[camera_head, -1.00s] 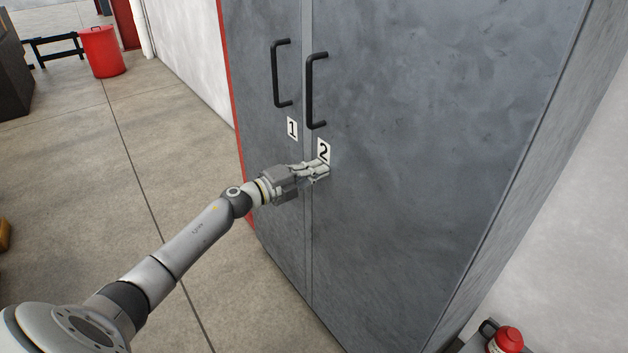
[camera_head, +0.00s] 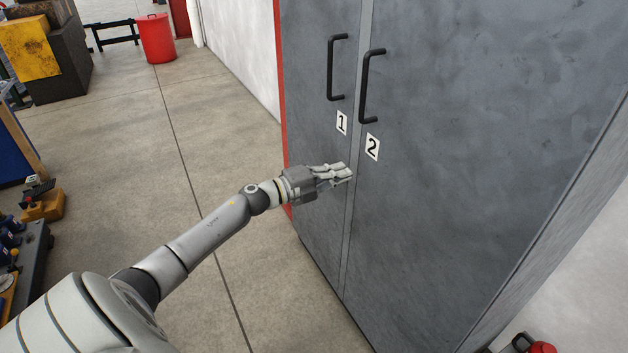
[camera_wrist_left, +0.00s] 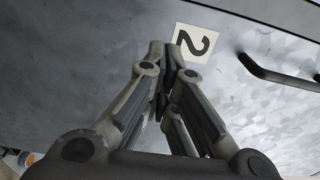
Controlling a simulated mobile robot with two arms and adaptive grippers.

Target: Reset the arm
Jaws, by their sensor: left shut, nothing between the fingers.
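My left gripper (camera_head: 343,174) is shut and empty in front of the grey cabinet (camera_head: 470,130), below the number labels. In the left wrist view its fingers (camera_wrist_left: 168,50) come together, with the label 2 (camera_wrist_left: 196,42) just beyond their tips. I cannot tell whether the fingertips touch the door. My left arm stretches from the lower left to the cabinet. Both cabinet doors are shut. My right gripper is in neither view.
Black handles stand out on door 1 (camera_head: 331,68) and door 2 (camera_head: 366,88). Bare floor (camera_head: 130,150) lies left of the cabinet. A red bin (camera_head: 156,40) stands at the back. A workbench with tools (camera_head: 20,260) is at the left edge. A red object (camera_head: 541,347) shows at the bottom right.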

